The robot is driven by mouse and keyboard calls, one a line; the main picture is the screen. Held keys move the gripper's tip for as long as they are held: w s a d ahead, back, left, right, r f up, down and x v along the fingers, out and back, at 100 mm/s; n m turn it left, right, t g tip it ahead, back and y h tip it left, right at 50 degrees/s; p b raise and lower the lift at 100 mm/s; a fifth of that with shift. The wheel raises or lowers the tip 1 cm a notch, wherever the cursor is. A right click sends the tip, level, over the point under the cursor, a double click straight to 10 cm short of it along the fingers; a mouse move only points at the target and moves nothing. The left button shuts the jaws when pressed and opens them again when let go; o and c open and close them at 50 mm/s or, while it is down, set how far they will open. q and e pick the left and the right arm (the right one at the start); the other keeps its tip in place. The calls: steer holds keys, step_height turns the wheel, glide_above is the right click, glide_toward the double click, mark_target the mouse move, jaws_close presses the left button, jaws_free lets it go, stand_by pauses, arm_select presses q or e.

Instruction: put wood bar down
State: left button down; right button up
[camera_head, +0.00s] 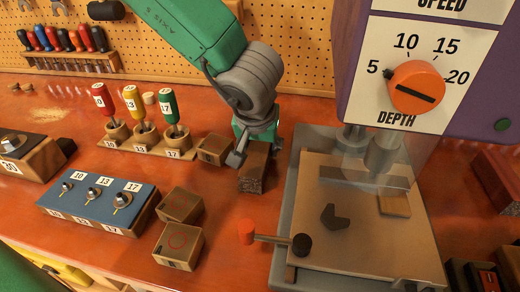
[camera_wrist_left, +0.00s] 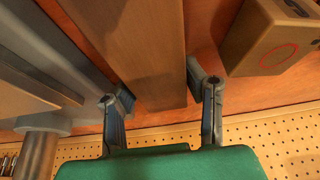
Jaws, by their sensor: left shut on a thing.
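The wood bar (camera_head: 252,177) is brown with a dark, rough end face. In the head view it points toward me, just left of the drilling machine's grey base. My left gripper (camera_head: 248,145) comes down over it from above and is shut on it. In the left wrist view the bar (camera_wrist_left: 145,45) runs between the two fingers of the left gripper (camera_wrist_left: 162,98). The bar is at or very near the red-brown bench top (camera_head: 225,215); I cannot tell whether it touches. Its far part is hidden behind the gripper. My right gripper is not in view.
The machine base (camera_head: 282,220) with a lever (camera_head: 270,238) stands right of the bar. Wooden blocks (camera_head: 180,205) and a blue panel (camera_head: 95,200) lie to the left. Numbered screwdrivers (camera_head: 135,105) stand behind them. Bare bench lies in front of the bar.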

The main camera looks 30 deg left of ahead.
arm_select(q)
steer(key=shift+r, duration=0.1)
steer(key=c, duration=1)
jaws_free()
steer(key=shift+a, duration=0.1)
steer(key=shift+o, duration=0.2)
steer(key=shift+a, duration=0.15)
